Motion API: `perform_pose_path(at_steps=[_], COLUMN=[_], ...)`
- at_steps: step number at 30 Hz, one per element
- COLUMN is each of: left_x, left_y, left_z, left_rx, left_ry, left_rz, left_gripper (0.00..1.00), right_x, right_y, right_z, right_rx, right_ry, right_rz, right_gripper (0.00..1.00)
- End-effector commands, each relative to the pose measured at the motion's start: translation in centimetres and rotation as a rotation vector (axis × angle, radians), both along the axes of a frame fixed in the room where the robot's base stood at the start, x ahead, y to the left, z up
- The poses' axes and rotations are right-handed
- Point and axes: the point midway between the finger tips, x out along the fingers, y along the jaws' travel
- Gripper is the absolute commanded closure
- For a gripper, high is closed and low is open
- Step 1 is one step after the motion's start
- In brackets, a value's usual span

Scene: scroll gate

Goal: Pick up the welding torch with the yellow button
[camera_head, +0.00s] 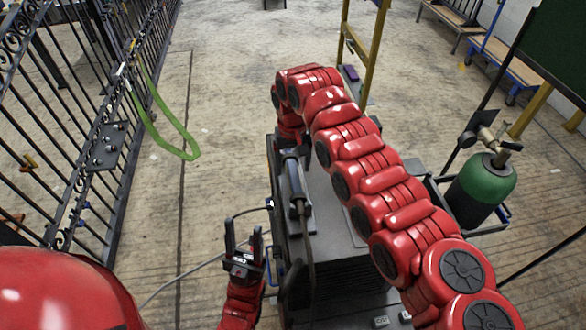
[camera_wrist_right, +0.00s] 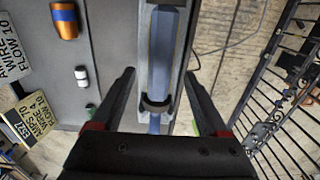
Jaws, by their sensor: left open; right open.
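A torch with a dark grey-blue handle (camera_head: 295,185) rests along the left edge of a dark welding machine (camera_head: 335,215). In the right wrist view the torch (camera_wrist_right: 163,50) lies lengthwise in a pale holder, with a dark ring near its lower end. I cannot make out a yellow button. My right gripper (camera_wrist_right: 160,73) is open, its fingers on either side of the torch in that view; contact cannot be told. In the head view my right arm hides most of that gripper. My left gripper (camera_head: 243,230) is open and empty, left of the machine.
A black iron gate (camera_head: 100,130) with a green loop (camera_head: 168,140) stands at the left. A green gas cylinder (camera_head: 480,188) stands right of the machine. A yellow post (camera_head: 375,50) rises behind. Floor between gate and machine is mostly clear.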

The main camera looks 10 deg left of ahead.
Motion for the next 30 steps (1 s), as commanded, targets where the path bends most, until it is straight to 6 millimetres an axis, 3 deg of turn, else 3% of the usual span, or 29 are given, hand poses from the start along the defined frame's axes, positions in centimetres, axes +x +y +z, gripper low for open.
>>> perform_pose_path(at_steps=[1,3,11,24,30], left_x=[0.0,0.0,0.0,0.0,0.0], left_y=[0.0,0.0,0.0,0.0,0.0], left_z=[1.2,1.5,1.4,1.4,1.4], left_rx=[0.0,0.0,0.0,0.0,0.0], left_ry=[0.0,0.0,0.0,0.0,0.0], left_rz=[0.0,0.0,0.0,0.0,0.0], left_gripper=[0.5,0.5,0.5,0.5,0.5], right_x=[-0.2,-0.1,0.0,0.0,0.0], right_y=[-0.1,-0.1,-0.1,-0.1,-0.1], right_z=[-0.3,-1.4,-2.3,-2.2,-2.2], right_rx=[-0.003,-0.003,-0.001,-0.001,-0.001], right_ry=[0.006,0.004,0.0,0.001,0.0], right_rz=[-0.001,-0.001,0.0,0.0,-0.001], right_gripper=[0.22,0.22,0.22,1.0,1.0])
